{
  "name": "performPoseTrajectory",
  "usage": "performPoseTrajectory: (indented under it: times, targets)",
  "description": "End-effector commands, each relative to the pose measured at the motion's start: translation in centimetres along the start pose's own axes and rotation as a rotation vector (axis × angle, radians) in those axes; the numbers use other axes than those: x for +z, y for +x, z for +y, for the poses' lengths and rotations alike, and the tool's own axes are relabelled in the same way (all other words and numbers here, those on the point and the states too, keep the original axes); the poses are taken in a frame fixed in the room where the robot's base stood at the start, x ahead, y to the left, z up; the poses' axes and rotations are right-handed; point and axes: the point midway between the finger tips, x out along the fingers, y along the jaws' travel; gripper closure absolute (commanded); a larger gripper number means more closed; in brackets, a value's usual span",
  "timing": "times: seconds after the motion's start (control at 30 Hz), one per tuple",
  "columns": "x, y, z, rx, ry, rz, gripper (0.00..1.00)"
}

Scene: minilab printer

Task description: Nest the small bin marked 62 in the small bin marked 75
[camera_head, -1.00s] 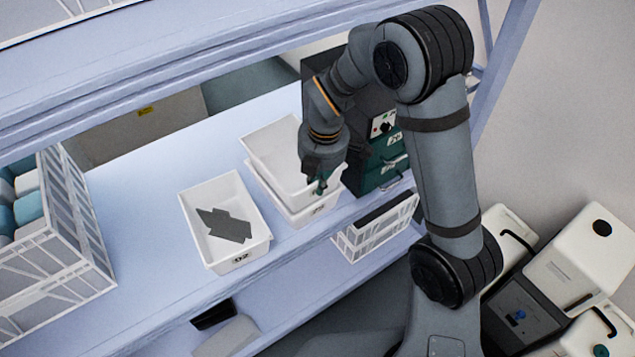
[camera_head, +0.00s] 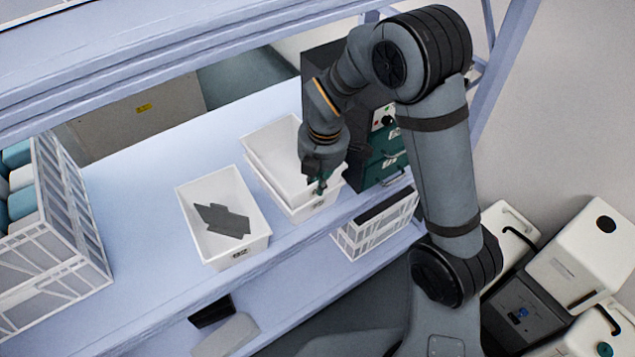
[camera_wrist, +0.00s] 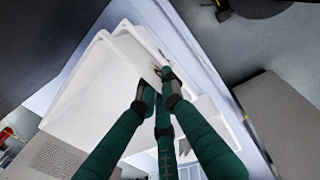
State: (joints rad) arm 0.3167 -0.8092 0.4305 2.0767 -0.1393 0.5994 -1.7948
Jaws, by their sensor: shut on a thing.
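Two white small bins are stacked on the bench in the head view. My gripper (camera_head: 320,187) is shut on the near right rim of the upper bin (camera_head: 275,150). The upper bin sits in or just over the lower bin (camera_head: 298,213), whose rim shows a little below and outside it. In the wrist view, my green fingers (camera_wrist: 158,80) pinch the upper bin's wall (camera_wrist: 100,85), with a second rim close beside it. The number marks on both bins are hidden or too small to read. I cannot tell whether the upper bin is fully seated.
Another white bin (camera_head: 187,200), holding a flat dark grey piece (camera_head: 224,219), stands to the left. A white slatted crate (camera_head: 75,225) is at the far left. A dark and green machine (camera_head: 383,160) stands close to the right. The shelf's front edge is near the stack.

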Motion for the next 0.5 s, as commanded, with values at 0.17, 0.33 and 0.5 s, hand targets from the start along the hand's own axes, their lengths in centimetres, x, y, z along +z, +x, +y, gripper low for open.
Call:
performPoseTrajectory:
  times: [0.17, 0.33, 0.5]
  targets:
    - [0.0, 0.6, 0.0, 0.001, 0.000, 0.000, 1.00]
    - [0.0, 1.0, -0.1, 0.001, 0.000, 0.000, 1.00]
    - [0.0, 1.4, -0.1, 0.001, 0.000, 0.000, 1.00]
